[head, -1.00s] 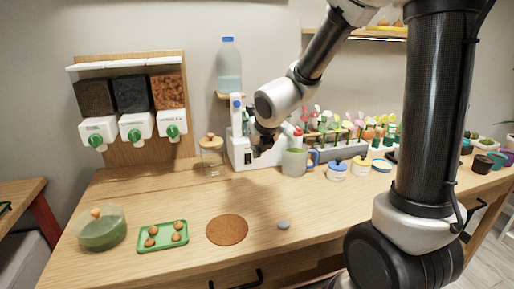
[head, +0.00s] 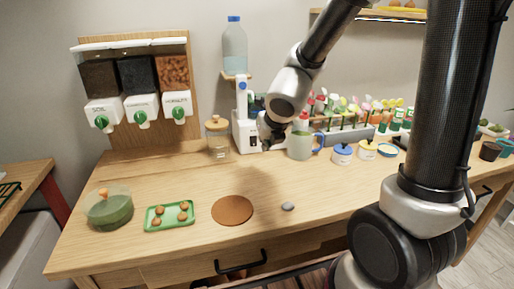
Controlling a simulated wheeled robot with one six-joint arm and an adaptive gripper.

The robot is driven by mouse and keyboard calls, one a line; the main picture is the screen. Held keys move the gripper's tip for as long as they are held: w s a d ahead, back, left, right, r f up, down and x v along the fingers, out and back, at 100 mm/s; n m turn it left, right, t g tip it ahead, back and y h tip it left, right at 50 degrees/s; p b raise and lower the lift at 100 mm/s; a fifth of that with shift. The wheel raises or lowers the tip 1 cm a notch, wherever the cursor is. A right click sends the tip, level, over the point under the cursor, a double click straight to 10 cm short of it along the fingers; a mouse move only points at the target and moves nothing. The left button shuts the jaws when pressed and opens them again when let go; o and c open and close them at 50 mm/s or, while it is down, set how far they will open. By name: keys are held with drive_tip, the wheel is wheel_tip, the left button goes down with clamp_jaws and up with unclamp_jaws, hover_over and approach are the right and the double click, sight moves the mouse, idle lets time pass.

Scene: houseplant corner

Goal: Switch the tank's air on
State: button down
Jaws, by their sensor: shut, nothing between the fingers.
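A white machine (head: 246,136) with an upright column and a small dark switch-like mark on its base stands at the back of the wooden counter. A blue-capped water bottle (head: 234,48) stands on a small shelf above it. I cannot tell for certain which part is the tank or its air switch. My gripper (head: 270,137) is shut and empty, pointing down at the right part of the white machine. It hides part of that machine, and I cannot tell whether it touches it. A greenish jug (head: 300,145) with a blue handle stands just right of my gripper.
A cork-lidded glass jar (head: 217,140) stands close left of the machine. Wall dispensers (head: 140,85) hang further left. Small lidded pots (head: 342,154) and a planter row are on the right. A green tray (head: 169,216), a brown mat (head: 232,211) and a grey stone (head: 288,206) lie in front.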

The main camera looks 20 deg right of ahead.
sight(253, 141)
drive_tip(key=shift+m, duration=0.3)
drive_tip(key=shift+f, duration=0.1)
drive_tip(key=x, duration=0.9)
drive_tip(key=shift+w+f, duration=0.15)
drive_tip(key=shift+f, duration=0.05)
drive_tip(key=w, duration=0.3)
drive_tip(key=shift+w+f, duration=0.15)
drive_tip(key=shift+f, duration=0.15)
drive_tip(key=shift+w, duration=0.55)
drive_tip(key=shift+w+f, duration=0.2)
drive_tip(key=shift+w, duration=0.1)
drive_tip(key=shift+r, duration=0.15)
